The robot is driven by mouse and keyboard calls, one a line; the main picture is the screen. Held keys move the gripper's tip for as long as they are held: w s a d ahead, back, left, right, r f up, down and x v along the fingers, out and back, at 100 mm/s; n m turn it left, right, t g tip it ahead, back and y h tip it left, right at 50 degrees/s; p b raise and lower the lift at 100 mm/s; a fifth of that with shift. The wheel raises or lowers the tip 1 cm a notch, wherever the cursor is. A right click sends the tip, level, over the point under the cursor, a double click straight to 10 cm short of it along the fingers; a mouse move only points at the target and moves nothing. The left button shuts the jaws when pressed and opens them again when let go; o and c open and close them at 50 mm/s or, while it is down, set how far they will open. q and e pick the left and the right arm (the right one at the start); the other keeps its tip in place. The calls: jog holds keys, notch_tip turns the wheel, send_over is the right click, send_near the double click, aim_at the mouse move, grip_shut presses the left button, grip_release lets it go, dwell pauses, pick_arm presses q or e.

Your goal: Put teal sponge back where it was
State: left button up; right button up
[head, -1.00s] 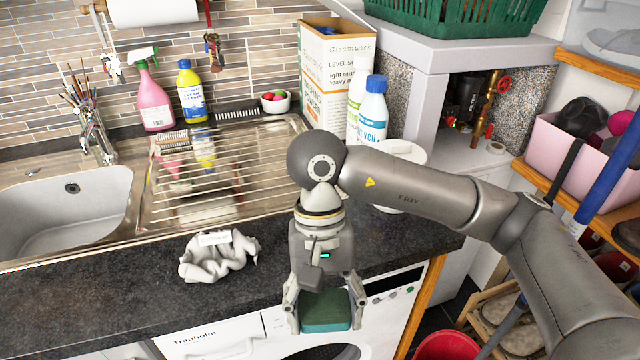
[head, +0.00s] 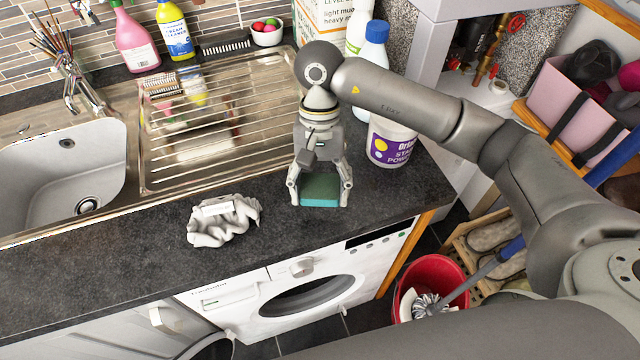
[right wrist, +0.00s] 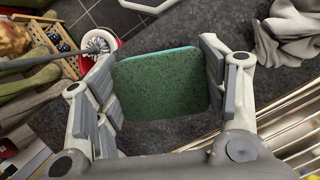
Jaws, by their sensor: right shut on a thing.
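The teal sponge (head: 319,190) has a dark green scouring face and a thin teal edge. My right gripper (head: 320,196) is shut on it, one finger on each side. In the head view it is over the dark worktop (head: 395,200), to the right of a grey crumpled cloth. In the right wrist view the sponge (right wrist: 160,82) fills the space between the finger pads, green face towards the camera. I cannot tell whether its underside touches the worktop. My left gripper is not in view.
The grey cloth (head: 224,220) lies left of my right gripper. The drainer (head: 220,125) and sink (head: 60,175) are behind and left. A white tub (head: 391,140) and blue-capped bottle (head: 372,70) stand close behind right. A red bucket (head: 432,275) is below, right of the washing machine (head: 300,290).

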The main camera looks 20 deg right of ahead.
aim_at(320, 186)
jog(key=w+f, duration=0.1)
jog(key=w+d+f+p, duration=0.1)
jog(key=f, duration=0.1)
jog(key=shift+w+f, duration=0.15)
jog(key=shift+w, duration=0.15)
jog(key=shift+w+f+p, duration=0.1)
jog(key=shift+f+p, duration=0.2)
notch_tip(320, 186, down, 2)
jog(key=shift+f+p, duration=0.1)
jog(key=shift+p, duration=0.65)
jog(key=shift+f, duration=0.35)
jog(key=shift+f, duration=0.15)
jog(key=o, duration=0.8)
